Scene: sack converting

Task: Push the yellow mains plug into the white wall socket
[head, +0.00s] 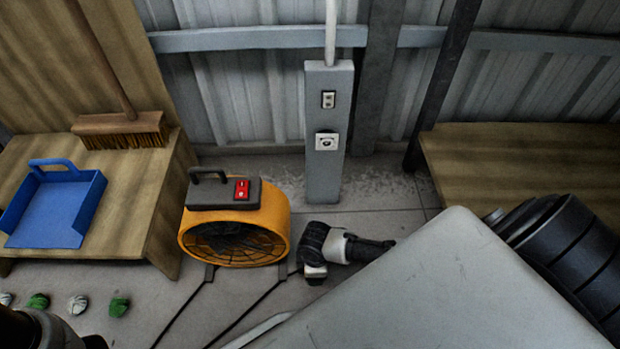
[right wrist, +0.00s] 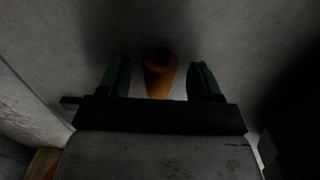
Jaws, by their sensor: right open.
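The white wall socket (head: 326,142) is on the front of a grey post, below a smaller outlet. In the right wrist view, a yellow-orange body with a dark end, which looks like the mains plug (right wrist: 160,78), lies between the green fingers of my right gripper (right wrist: 160,82). The fingers are open, with a gap on each side of it. The plug does not show in the head view, where my own arm covers the lower right. My right gripper is also hidden there. My left gripper's fingers are not in view.
An orange blower (head: 235,238) and an angle grinder (head: 338,248) stand on the floor before the grey post (head: 323,182). A blue dustpan (head: 55,212) and a broom (head: 120,125) are on the left bench. Another wooden bench (head: 530,165) is at right. Dark cables cross the floor.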

